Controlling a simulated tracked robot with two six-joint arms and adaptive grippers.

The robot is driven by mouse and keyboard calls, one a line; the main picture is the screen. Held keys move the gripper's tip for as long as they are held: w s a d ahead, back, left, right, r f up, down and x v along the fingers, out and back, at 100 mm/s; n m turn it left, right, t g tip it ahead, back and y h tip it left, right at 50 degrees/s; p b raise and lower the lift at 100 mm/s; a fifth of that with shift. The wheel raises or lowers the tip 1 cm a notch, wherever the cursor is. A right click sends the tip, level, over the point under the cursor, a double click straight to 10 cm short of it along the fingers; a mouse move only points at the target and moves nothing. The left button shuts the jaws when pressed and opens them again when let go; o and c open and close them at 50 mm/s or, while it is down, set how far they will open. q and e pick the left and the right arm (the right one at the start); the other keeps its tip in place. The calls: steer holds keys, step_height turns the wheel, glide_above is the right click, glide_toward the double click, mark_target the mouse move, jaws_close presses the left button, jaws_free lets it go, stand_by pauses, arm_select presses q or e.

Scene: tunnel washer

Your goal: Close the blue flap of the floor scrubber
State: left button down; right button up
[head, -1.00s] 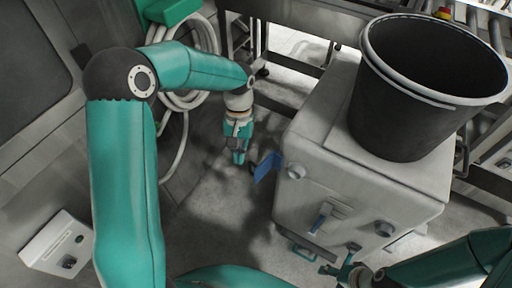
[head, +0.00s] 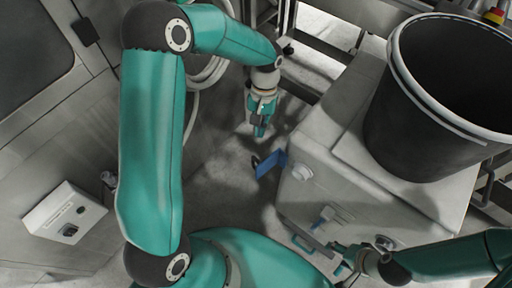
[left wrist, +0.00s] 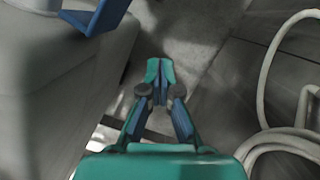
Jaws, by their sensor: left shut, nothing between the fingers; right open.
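The floor scrubber is a grey box-shaped machine (head: 345,205) at the right in the head view. Its blue flap (head: 271,163) sticks out from the left side of the body, standing open. In the left wrist view the flap (left wrist: 97,17) is at the top left, beside a grey body. My left gripper (head: 259,131) is shut and empty, just above the flap in the head picture and apart from it. Its closed fingertips show in the left wrist view (left wrist: 160,70). My right gripper (head: 342,266) is open, low beside the scrubber's front, partly hidden.
A large black bucket (head: 420,130) stands on the scrubber. A blue handle (head: 323,218) and round knobs are on its front. A pale hose (left wrist: 262,85) hangs at the wall. A grey control box (head: 65,217) is at left. Floor left of the scrubber is clear.

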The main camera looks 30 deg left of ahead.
mark_target(267, 163)
arm_select(q)
steer(key=s+d+f+p, duration=0.1)
steer(key=s+f, duration=0.3)
steer(key=s, duration=0.1)
steer(key=shift+d, duration=0.3)
arm_select(e)
steer(key=shift+r, duration=0.85)
arm_select(q)
steer(key=shift+f, duration=0.1)
steer(key=shift+d, duration=0.2)
arm_select(e)
steer(key=shift+a+f, duration=0.1)
steer(key=shift+f, duration=0.1)
